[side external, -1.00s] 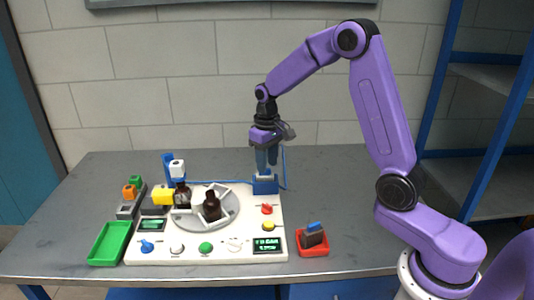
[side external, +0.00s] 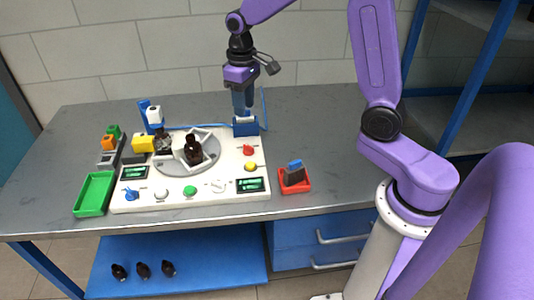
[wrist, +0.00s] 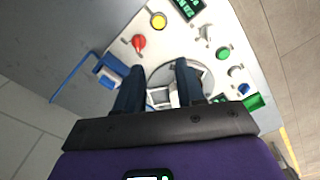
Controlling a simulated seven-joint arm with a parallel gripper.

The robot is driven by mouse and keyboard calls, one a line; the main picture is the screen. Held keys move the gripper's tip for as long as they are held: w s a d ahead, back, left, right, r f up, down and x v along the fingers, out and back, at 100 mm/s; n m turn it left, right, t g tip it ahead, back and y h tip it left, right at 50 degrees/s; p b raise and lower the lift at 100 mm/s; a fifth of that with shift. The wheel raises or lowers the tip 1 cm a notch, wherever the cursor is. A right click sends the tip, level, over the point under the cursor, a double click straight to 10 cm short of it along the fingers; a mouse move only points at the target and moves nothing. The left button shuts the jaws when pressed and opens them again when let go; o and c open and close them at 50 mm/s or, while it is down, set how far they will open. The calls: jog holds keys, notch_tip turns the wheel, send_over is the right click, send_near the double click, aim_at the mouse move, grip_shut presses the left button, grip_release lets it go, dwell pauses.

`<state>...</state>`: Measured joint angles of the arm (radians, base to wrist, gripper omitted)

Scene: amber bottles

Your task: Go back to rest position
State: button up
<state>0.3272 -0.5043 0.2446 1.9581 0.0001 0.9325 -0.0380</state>
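My gripper (side external: 243,112) points down over the right back corner of the white machine panel (side external: 225,195), just above a blue holder (side external: 245,129) in the side view. In the wrist view my gripper (wrist: 160,66) has its two dark fingers apart, with nothing visibly held. The blue holder (wrist: 108,69) lies to the left of the fingers there. A dark amber bottle (side external: 194,152) stands on the grey round turntable (side external: 208,144). Another dark bottle (side external: 162,138) is at its back left, partly hidden near the white-capped blue post (side external: 153,113).
A green tray (side external: 94,193) is at the left, and a red box (side external: 294,183) with a dark, blue-topped item is at the right. Several bottles (side external: 143,270) stand on the blue lower shelf (side external: 205,265). The table's back right is clear.

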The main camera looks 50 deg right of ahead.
jog(key=s+a+r+n, duration=0.1)
jog(key=s+a+n, duration=0.2)
jog(key=s, duration=0.4)
jog(key=s+a+r+n, duration=0.1)
jog(key=s+a+n, duration=0.15)
jog(key=s, duration=0.45)
jog(key=s+d+n, duration=0.1)
jog(key=s+n, duration=0.3)
jog(key=s, duration=1.1)
jog(key=shift+d+f+n, duration=0.35)
jog(key=shift+f, duration=0.1)
